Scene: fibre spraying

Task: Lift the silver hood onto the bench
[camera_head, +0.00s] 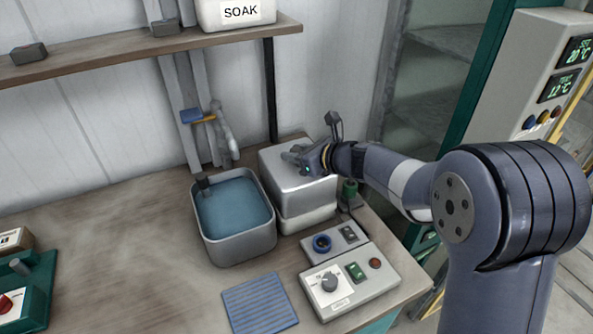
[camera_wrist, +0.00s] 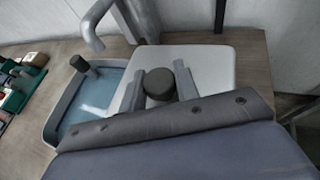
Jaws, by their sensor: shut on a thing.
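The silver hood (camera_head: 296,188) is a box with rounded edges, standing at the back right of the bench (camera_head: 120,265), just right of the water basin. It sits on, or very close above, a paler lower part (camera_head: 308,220); I cannot tell whether they touch. My gripper (camera_head: 296,156) is over the hood's top. In the wrist view the hood's pale top (camera_wrist: 212,62) shows, with a dark round knob (camera_wrist: 159,84) between the two fingers of my gripper (camera_wrist: 158,90). The gripper is shut on this knob. In the head view the gripper hides the knob.
A basin of blue water (camera_head: 235,210) stands close left of the hood, with a tap (camera_head: 226,135) behind. Control boxes (camera_head: 350,285) and a blue ribbed mat (camera_head: 260,303) lie in front. A shelf (camera_head: 130,55) runs above. The bench's left middle is clear.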

